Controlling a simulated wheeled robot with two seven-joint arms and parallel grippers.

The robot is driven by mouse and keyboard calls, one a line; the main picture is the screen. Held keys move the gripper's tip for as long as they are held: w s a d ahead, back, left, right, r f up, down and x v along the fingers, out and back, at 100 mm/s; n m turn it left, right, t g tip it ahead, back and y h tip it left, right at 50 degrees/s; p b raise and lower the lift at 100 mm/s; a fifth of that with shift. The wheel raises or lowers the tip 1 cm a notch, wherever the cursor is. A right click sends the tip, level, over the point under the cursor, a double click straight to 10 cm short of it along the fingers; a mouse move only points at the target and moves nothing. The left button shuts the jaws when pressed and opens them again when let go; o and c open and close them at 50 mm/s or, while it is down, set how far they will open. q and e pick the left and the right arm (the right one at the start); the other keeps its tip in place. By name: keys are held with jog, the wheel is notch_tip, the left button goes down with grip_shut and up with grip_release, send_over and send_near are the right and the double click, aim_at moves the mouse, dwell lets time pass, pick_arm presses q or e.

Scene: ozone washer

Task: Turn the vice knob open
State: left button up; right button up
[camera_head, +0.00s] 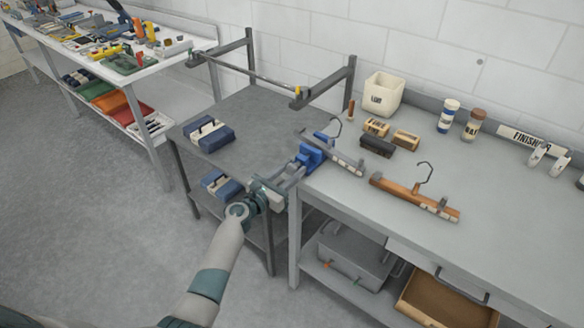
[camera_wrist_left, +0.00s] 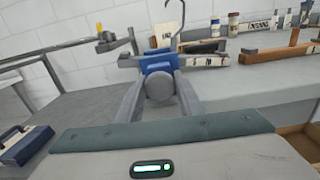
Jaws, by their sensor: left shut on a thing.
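The blue vice (camera_head: 312,154) is mounted at the left edge of the grey workbench. It also shows in the left wrist view (camera_wrist_left: 157,62), with its round grey knob (camera_wrist_left: 160,86) facing the camera. A hanger (camera_head: 334,155) with a metal hook lies across the vice jaws; I cannot tell how firmly it is clamped. My left gripper (camera_head: 294,172) reaches the front of the vice, and its two fingers (camera_wrist_left: 160,92) are shut on the knob, one on each side. The knob is mostly hidden in the head view. My right gripper is not in view.
A wooden hanger (camera_head: 414,196) lies on the workbench (camera_head: 480,225), right of the vice. Brushes (camera_head: 378,146), a white bin (camera_head: 383,95) and bottles stand behind. Blue cases (camera_head: 208,135) sit on the lower table to the left.

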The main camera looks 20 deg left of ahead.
pick_arm(q)
jog(key=shift+f, duration=0.1)
dwell(0.4)
jog(key=o, duration=1)
jog(key=shift+o, duration=0.2)
jog(key=b+v, duration=0.2)
jog(key=v, duration=1.5)
jog(key=shift+s, duration=0.2)
